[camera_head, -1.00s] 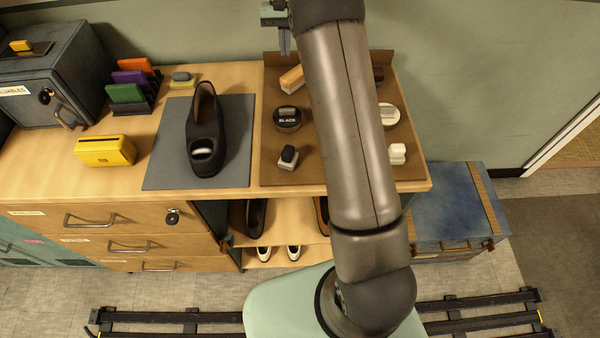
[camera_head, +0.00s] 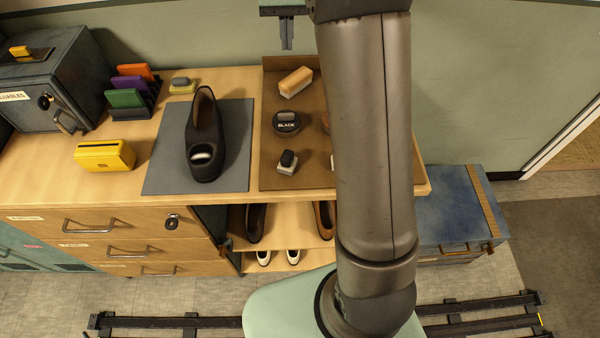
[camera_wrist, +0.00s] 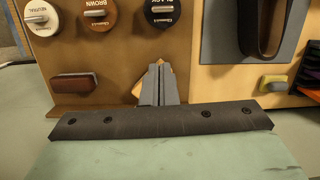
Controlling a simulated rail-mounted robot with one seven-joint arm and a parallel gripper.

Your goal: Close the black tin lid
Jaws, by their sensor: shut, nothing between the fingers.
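The black tin (camera_head: 286,122) is a round dark tin labelled BLACK, on the brown tray (camera_head: 268,170) on the counter. It shows upside down at the top of the wrist view (camera_wrist: 168,14), with a grey bar-like handle across its top. I cannot tell whether its lid is fully seated. My gripper (camera_head: 287,47) is shut and empty, pointing down behind the tray's back edge, above and apart from the tin. In the wrist view the gripper fingers (camera_wrist: 158,88) are together, in front of the wooden brush (camera_wrist: 140,90).
A wooden brush (camera_head: 296,82) lies behind the tin and a small dark-topped brush (camera_head: 287,161) in front. My arm hides the tray's right side; the wrist view shows brown (camera_wrist: 97,10) and neutral (camera_wrist: 40,16) tins there. A black shoe (camera_head: 204,135) stands on the grey mat (camera_head: 165,160).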

